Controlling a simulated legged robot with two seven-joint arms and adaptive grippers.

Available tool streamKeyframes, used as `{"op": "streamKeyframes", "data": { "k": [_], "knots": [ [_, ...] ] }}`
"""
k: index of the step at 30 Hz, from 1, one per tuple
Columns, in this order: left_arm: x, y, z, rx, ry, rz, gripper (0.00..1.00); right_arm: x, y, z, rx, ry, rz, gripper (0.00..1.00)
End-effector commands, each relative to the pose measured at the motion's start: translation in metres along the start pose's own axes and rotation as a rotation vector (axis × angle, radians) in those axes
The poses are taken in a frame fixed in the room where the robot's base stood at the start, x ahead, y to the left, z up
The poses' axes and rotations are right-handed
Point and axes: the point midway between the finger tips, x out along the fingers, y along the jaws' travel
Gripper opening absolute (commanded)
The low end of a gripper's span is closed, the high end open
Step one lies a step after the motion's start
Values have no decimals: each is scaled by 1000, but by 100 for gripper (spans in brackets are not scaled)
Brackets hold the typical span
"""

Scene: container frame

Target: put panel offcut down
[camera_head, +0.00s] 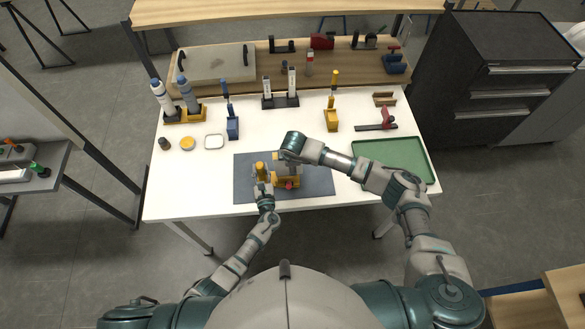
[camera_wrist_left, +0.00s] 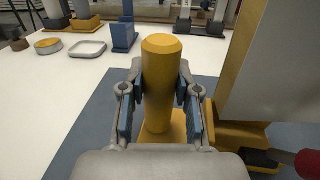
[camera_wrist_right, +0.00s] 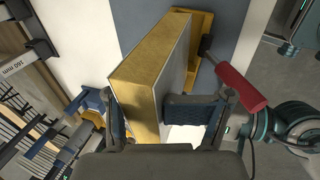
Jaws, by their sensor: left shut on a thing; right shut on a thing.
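The panel offcut, grey-faced with yellow edges, stands upright at the right of the left wrist view (camera_wrist_left: 275,65) and between the fingers in the right wrist view (camera_wrist_right: 140,85). My right gripper (camera_wrist_right: 160,112) is shut on it from above. Its lower edge is at the yellow fixture (camera_head: 290,183); I cannot tell whether it is seated or just above. The fixture has a red handle (camera_wrist_right: 240,86). My left gripper (camera_wrist_left: 160,105) is shut around an upright yellow post (camera_wrist_left: 160,75) beside the offcut. The post rises from a yellow base.
The fixture is on a dark grey mat (camera_head: 320,180) on the white table (camera_head: 190,190). A green tray (camera_head: 400,153) lies at right. Bottles, a blue stand (camera_head: 232,128), a yellow stand (camera_head: 332,120) and a red-handled clamp (camera_head: 385,121) stand behind. The table's left front is clear.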

Motion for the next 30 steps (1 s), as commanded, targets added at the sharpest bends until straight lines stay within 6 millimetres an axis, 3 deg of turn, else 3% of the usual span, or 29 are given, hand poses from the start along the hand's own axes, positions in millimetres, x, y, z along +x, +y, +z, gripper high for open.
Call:
{"op": "streamKeyframes", "data": {
  "k": [1, 6, 12, 13, 18, 30],
  "knots": [
    [1, 2, 0, 1, -4, 6, 0, 19, -15, 8, 3, -22, -32, 0],
    [3, 2, 0, 0, -5, 5, 0, 43, -22, 8, 2, -22, -32, 0],
    [2, 0, 1, -1, -5, 2, 0, 46, -24, 7, -1, -19, -32, 0],
    [2, 0, 1, -1, -5, 2, 0, 46, -24, 7, -2, -19, -33, 48],
    [1, 0, 1, -1, -5, 1, 0, 45, -24, 6, -1, -17, -30, 90],
    [0, 1, 1, -2, -4, 3, 0, 41, -21, 6, 1, -15, -23, 90]
  ]
}}
